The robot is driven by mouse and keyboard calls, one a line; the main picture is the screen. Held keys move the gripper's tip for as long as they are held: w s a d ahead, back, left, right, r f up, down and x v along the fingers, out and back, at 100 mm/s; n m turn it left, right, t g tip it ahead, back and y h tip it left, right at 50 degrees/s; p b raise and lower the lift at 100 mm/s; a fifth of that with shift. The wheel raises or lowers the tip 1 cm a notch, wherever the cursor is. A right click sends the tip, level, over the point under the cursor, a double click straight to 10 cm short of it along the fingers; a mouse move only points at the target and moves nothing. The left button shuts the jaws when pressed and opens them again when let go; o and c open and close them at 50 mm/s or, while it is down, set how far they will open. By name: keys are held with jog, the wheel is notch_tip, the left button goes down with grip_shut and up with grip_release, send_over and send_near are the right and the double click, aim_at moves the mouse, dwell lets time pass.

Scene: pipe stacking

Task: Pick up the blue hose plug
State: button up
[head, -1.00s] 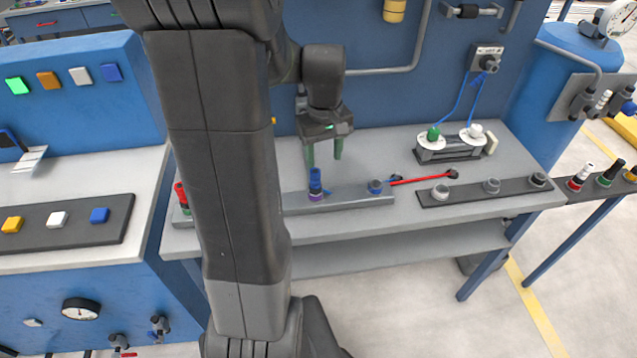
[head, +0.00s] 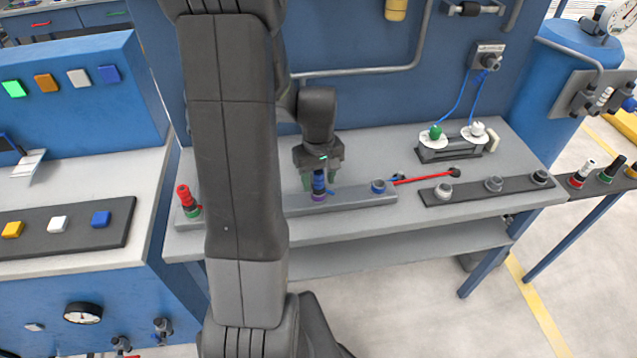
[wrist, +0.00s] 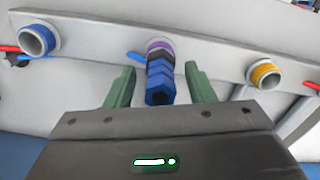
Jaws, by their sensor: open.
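The blue hose plug (wrist: 160,85) stands on a purple-ringed fitting (wrist: 158,45) on the grey rail in the wrist view. It also shows in the head view (head: 318,181), partly hidden by my gripper. My gripper (head: 320,182) is over it, pointing down. In the wrist view my gripper's two green fingers (wrist: 158,88) are open, one on each side of the plug, with a gap on both sides. The plug is between the fingers and not held.
On the same rail are a blue-ringed fitting (wrist: 37,40) and a yellow-ringed fitting (wrist: 263,73). A red plug (head: 184,196) stands on a green fitting at the left. A red wrench-like tool (head: 425,176) lies on the bench. A darker rail (head: 470,192) with grey fittings is at the right.

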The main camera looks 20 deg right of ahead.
grip_shut()
notch_tip(320, 180, up, 10)
jog(key=shift+r, duration=0.1)
dwell(0.5)
notch_tip(320, 180, up, 8)
jog(key=p, duration=0.6)
jog(key=shift+p, duration=0.3)
jog(key=shift+d, duration=0.1)
